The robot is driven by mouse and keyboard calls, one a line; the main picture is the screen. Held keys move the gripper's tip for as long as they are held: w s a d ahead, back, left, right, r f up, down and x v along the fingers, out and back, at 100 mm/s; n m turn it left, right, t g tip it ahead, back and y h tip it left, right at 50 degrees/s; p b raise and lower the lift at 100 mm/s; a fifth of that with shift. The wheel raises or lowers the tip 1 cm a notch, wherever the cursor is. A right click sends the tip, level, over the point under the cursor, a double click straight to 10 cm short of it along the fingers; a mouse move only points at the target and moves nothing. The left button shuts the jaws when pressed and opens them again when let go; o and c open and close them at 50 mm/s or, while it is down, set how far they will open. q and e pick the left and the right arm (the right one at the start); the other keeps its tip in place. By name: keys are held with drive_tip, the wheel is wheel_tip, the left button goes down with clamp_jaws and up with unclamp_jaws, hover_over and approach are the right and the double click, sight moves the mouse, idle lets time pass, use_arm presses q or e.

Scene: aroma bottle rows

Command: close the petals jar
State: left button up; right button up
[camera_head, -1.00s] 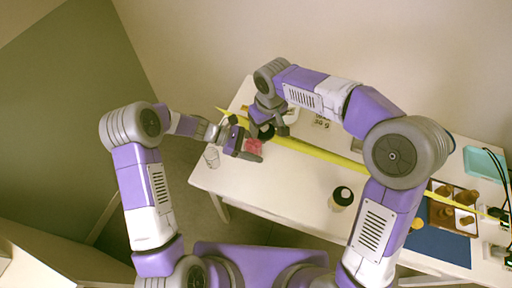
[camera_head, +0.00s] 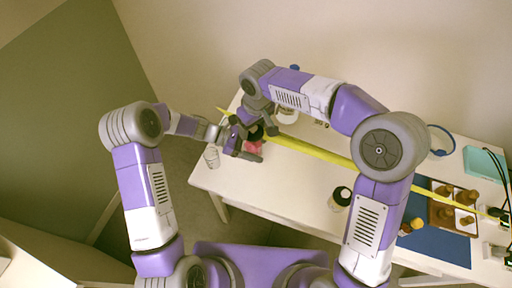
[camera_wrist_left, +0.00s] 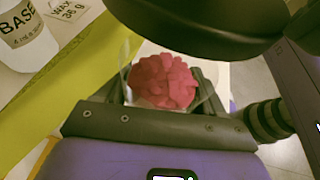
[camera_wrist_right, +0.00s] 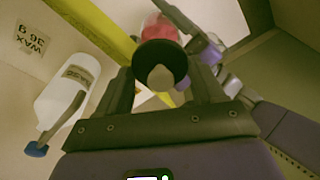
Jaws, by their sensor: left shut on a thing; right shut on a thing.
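The petals jar (camera_head: 254,147) is clear with red petals inside, near the table's left end. It shows between my left gripper's fingers in the left wrist view (camera_wrist_left: 162,82). My left gripper (camera_head: 248,152) is shut on it. My right gripper (camera_head: 266,126) is shut on a round black lid (camera_wrist_right: 160,62) with a pale centre. In the right wrist view, the lid partly covers the jar (camera_wrist_right: 160,30) behind it. In the head view, the lid (camera_head: 257,132) is right by the jar's top; I cannot tell whether they touch.
A yellow strip (camera_head: 320,151) runs across the white table (camera_head: 290,182). A white bottle labelled BASE (camera_wrist_right: 68,92) stands behind it. A clear glass (camera_head: 211,154) is at the left edge. A black-topped jar (camera_head: 340,198) stands at the front; a brown tray (camera_head: 441,212) lies right.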

drive_tip(key=shift+f, duration=0.55)
drive_tip(key=shift+s, duration=0.1)
idle(0.4)
drive_tip(key=shift+f, duration=0.8)
drive_tip(key=shift+f, duration=0.6)
drive_tip(key=o, duration=1.2)
drive_tip(key=shift+r, duration=0.1)
drive_tip(key=r, duration=0.7)
drive_tip(key=s+d+r, duration=0.1)
drive_tip(key=r, duration=0.3)
drive_tip(key=shift+r, duration=0.35)
